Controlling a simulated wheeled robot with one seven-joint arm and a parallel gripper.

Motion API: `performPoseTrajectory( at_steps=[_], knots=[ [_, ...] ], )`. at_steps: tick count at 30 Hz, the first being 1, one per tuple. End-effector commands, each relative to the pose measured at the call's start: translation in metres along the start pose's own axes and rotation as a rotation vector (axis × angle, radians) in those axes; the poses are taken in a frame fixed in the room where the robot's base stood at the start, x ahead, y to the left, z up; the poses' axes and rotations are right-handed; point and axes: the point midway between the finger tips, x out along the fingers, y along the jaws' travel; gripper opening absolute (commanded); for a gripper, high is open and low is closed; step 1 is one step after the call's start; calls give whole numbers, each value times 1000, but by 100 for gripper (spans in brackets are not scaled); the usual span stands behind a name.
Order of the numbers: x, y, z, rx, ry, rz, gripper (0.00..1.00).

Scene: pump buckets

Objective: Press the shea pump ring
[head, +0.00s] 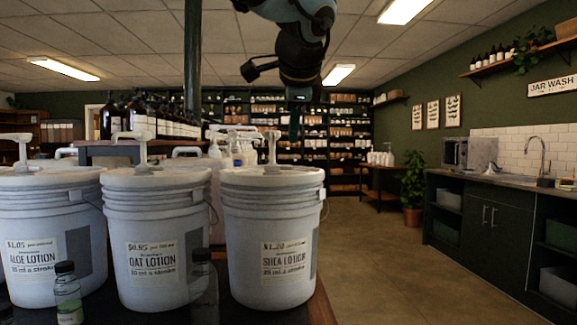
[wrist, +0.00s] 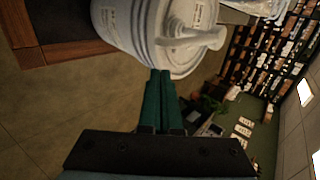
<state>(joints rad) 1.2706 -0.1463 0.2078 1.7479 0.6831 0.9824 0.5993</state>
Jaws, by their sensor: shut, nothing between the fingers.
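The white shea lotion bucket (head: 270,240) stands upright at the right end of the bucket row, with its label facing me. Its white pump (head: 272,153) rises from the lid. A white bucket with a pump (wrist: 195,40), apparently the same one, shows turned sideways in the wrist view. My gripper (head: 294,128) points down in the head view, above and slightly right of the shea pump. Its green fingers (wrist: 160,78) are together and empty, overlapping the edge of the bucket lid in the wrist view. I cannot tell whether they touch it. No separate ring on the pump is clear.
The oat lotion bucket (head: 155,235) and aloe lotion bucket (head: 45,235) stand to the left. A small bottle (head: 67,295) and a dark bottle (head: 203,290) are in front. Brown bottles (head: 140,117) stand behind. Open floor (head: 380,270) lies right.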

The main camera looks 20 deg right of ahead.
Motion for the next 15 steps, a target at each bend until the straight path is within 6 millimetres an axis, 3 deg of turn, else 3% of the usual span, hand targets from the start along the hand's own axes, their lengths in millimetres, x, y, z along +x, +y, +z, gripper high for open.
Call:
performPoseTrajectory(
  at_steps=[9, 15],
  knots=[
    [3, 0, 0, -1, 0, 1, 0],
    [27, 1, 0, -1, -3, 4, 0]
  ],
)
